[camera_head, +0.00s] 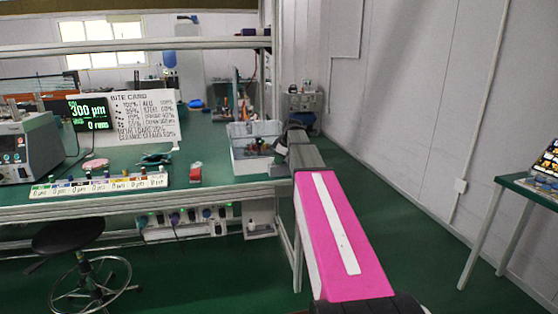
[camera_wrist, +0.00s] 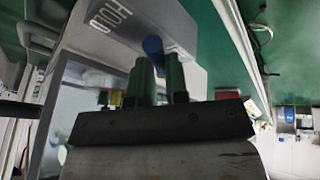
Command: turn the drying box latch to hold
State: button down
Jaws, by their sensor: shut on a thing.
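The grey drying box (camera_wrist: 200,75) fills much of the upper wrist view, with the word HOLD printed at one side and smaller lettering beyond the latch. Its blue latch (camera_wrist: 153,44) stands between the green fingertips of my gripper (camera_wrist: 158,68). My gripper is shut on the latch, and the fingers partly cover it. The latch's exact angle is hard to read. In the head view my pink arm reaches to the bench's right end, beside a clear bin (camera_head: 250,160); the latch cannot be made out there.
A stool (camera_head: 75,235) stands in front. A side table (camera_head: 530,188) is at right; the floor between is clear.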

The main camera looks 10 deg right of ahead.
jog(key=shift+n, duration=0.4)
jog(key=c, duration=1.1)
grip_release()
jog(key=v, duration=1)
jog(key=shift+d+r, duration=0.25)
jog(key=shift+r, duration=0.1)
